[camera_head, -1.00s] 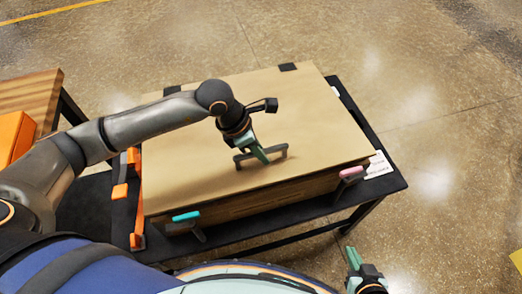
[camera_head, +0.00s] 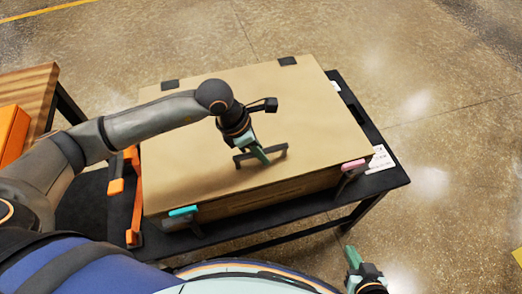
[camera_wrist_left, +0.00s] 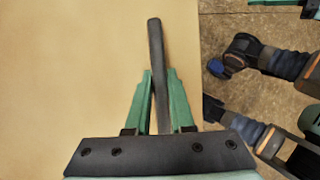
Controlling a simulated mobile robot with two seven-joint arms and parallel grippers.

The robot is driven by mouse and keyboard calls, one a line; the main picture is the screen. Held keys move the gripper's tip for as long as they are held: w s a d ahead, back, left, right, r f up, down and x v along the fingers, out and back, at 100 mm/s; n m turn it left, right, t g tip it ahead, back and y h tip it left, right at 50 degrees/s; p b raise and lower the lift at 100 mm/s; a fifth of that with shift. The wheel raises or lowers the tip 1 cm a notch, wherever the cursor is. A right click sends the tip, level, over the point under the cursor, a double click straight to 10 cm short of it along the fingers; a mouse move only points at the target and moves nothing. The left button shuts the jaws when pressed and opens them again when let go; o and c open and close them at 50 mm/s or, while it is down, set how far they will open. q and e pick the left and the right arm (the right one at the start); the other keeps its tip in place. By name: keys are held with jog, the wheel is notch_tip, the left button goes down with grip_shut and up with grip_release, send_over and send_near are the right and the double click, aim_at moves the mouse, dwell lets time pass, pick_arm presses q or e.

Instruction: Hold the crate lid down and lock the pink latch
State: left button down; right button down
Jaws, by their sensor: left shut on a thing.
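The wooden crate (camera_head: 260,199) has a flat tan lid (camera_head: 300,110) lying on it. A dark grey handle (camera_head: 278,153) stands on the lid; it also shows as a bar in the left wrist view (camera_wrist_left: 155,45). My left gripper (camera_head: 262,157) is shut on this handle, its green fingers (camera_wrist_left: 160,95) on both sides of the bar. The pink latch (camera_head: 353,165) is at the front edge near the right corner, apart from both grippers. I cannot tell whether it is fastened. My right gripper (camera_head: 352,255) is low, in front of the crate; its finger gap is unclear.
A teal-handled latch (camera_head: 184,212) is at the crate's front left. The crate rests on a black table (camera_head: 388,185) with a white label sheet (camera_head: 380,160). An orange frame (camera_head: 133,200) stands left of the crate. A wooden table (camera_head: 30,90) with an orange box (camera_head: 14,135) is further left.

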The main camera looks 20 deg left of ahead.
jog(key=shift+f+b, duration=0.65)
jog(key=shift+f, duration=0.05)
dwell(1.2)
jog(key=c, duration=1.6)
grip_release()
